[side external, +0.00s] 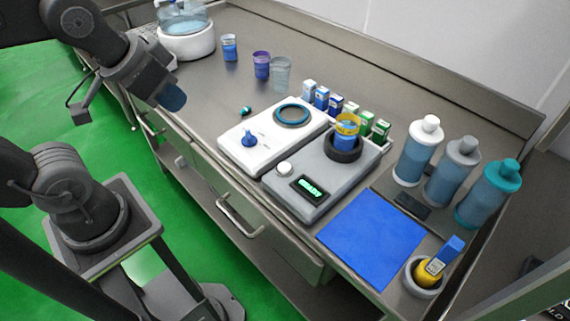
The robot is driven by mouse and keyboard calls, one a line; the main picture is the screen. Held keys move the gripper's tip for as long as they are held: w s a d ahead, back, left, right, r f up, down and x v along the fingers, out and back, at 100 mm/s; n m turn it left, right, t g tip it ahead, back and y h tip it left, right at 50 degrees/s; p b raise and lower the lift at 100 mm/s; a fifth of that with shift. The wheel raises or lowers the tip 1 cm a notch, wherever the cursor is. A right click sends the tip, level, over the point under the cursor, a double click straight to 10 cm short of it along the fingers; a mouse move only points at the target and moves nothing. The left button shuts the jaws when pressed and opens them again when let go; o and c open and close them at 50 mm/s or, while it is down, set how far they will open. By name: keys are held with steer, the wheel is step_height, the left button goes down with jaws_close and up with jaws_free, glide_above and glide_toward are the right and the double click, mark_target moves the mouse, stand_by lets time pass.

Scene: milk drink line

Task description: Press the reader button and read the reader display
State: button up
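The reader is a grey box (325,165) on the bench, right of centre. Its small black display (309,188) is lit with green characters, too small to read. A pale round button (284,168) sits beside the display on the reader's top. A blue cup with a yellow rim (346,131) stands in the reader's dark round holder (343,152). My arm's wrist end is at the upper left, well away from the reader. Its fingers cannot be made out clearly, so I cannot tell whether my gripper is open or shut. Nothing touches the button.
A white device (268,141) with a blue knob and ring adjoins the reader. Small cartons (336,103) stand behind. A blue mat (373,238), bottles (452,170) and a grey cup (424,278) holding a yellow-and-blue item are at right. The bench's left-middle is mostly clear.

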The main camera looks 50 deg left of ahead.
jaws_close()
stand_by(1.0)
steer(key=w+d+f+n+t, duration=0.1)
steer(key=w+d+f+n, duration=0.2)
steer(key=n, duration=0.6)
steer(key=w+d+f+n+t, duration=0.1)
steer(key=w+d+f+n, duration=0.1)
steer(key=w+n, duration=0.5)
steer(key=w+d+f+n+t+y, duration=0.1)
steer(key=w+d+f+n, duration=0.2)
steer(key=n, duration=0.9)
steer(key=w+d, duration=0.2)
steer(key=shift+w+f+t, duration=0.3)
steer(key=shift+w+f, duration=0.05)
